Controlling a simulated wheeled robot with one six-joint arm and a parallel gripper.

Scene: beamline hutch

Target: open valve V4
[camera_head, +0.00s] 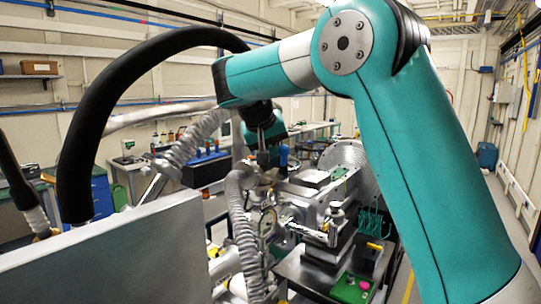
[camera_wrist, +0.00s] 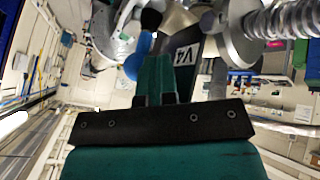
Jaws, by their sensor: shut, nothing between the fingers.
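A tag reading V4 (camera_wrist: 183,55) shows in the wrist view, on a dark part just right of my fingers. A blue rounded part (camera_wrist: 138,57) lies just left of my fingertips; I cannot tell if it is the valve's handle or if the fingers touch it. My gripper (camera_wrist: 155,62) is shut, its two teal fingers together with nothing between them. In the head view my gripper (camera_head: 264,158) points down over the metal beamline equipment. The valve itself is not clear there, partly hidden by the gripper and hoses.
A ribbed silver hose (camera_head: 243,235) rises left of the equipment, and ribbed bellows (camera_wrist: 285,20) show at the wrist view's top right. A grey panel (camera_head: 110,255) fills the head view's lower left. A green box with a pink knob (camera_head: 354,288) sits at the front.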

